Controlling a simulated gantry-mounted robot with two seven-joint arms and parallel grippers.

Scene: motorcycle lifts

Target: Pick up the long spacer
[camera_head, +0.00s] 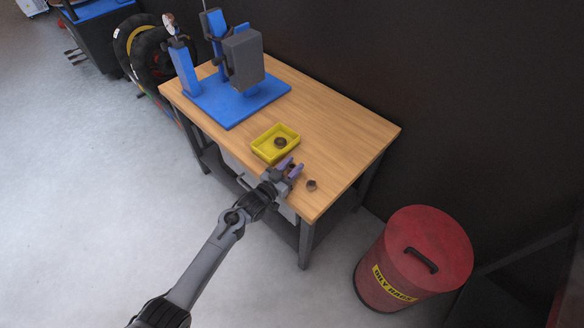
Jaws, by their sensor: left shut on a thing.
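My left gripper (290,168), with purple fingers, is low over the near part of the wooden workbench, just in front of the yellow tray. It is shut on a small dark part (292,166), which I take to be the long spacer; the fingers hide most of it, and I cannot tell whether it touches the bench top. Another small dark cylindrical part (312,185) stands on the bench to the right of the gripper, apart from it. My right gripper is not in view.
The yellow tray (259,153) holds a dark ring (280,142). A blue press stand (230,106) fills the bench's far left end. The wooden bench top (345,130) is clear on the right. A red oily-rags bin (420,250) stands on the floor at right.

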